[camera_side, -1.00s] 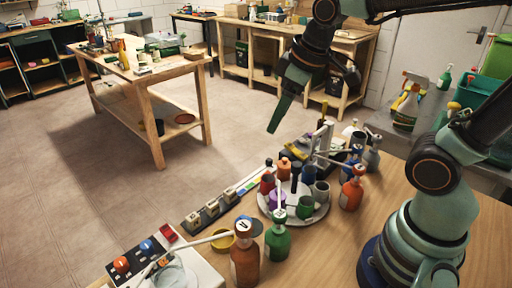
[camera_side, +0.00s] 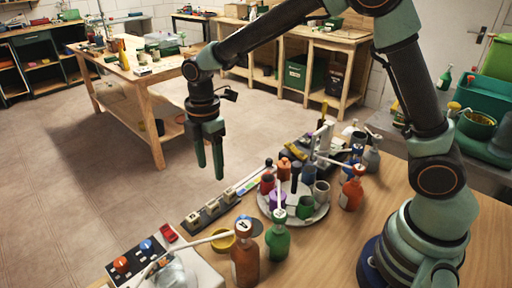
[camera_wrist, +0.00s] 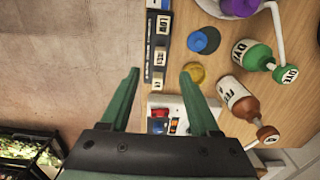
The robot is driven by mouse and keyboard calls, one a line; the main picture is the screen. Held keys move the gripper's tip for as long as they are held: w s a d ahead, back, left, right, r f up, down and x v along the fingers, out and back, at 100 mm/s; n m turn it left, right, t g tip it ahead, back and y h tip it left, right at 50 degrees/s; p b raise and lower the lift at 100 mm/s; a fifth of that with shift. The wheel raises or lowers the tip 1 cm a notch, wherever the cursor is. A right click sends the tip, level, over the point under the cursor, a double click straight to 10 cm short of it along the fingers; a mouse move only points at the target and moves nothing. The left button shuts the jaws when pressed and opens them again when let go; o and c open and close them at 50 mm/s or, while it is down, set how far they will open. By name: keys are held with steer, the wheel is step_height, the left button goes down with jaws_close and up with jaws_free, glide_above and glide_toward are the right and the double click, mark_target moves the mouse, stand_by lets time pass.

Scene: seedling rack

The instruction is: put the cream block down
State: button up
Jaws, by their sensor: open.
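Several cream blocks with dark lettering sit in a row on a dark rack at the table's left edge. In the side view the nearest cream block (camera_side: 193,220) is at the lower left end of the row, with another cream block (camera_side: 212,207) beside it. My gripper (camera_side: 210,173) is open and empty, pointing down, in the air above and behind the row. In the wrist view a cream block (camera_wrist: 157,82) shows between the spread fingers, well below them, and another lettered cream block (camera_wrist: 159,55) lies just beyond. I cannot tell which block the task means.
A round tray with cups and bottles (camera_side: 318,215) stands right of the row. A green bottle (camera_side: 278,241), a brown bottle (camera_side: 245,262) and a yellow dish (camera_side: 222,242) are near the front. A white panel with coloured buttons (camera_side: 125,285) is at front left. The floor lies beyond the table's edge.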

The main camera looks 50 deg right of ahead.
glide_above(214, 202)
steer(key=f, duration=0.5)
steer(key=shift+w+d+f, duration=0.1)
steer(key=shift+d+f, duration=0.15)
steer(key=shift+f, duration=0.05)
steer(key=shift+a+f, duration=0.15)
steer(key=shift+f, duration=1.2)
steer(key=shift+a+f, duration=0.1)
steer(key=shift+f, duration=1.2)
jaws_close()
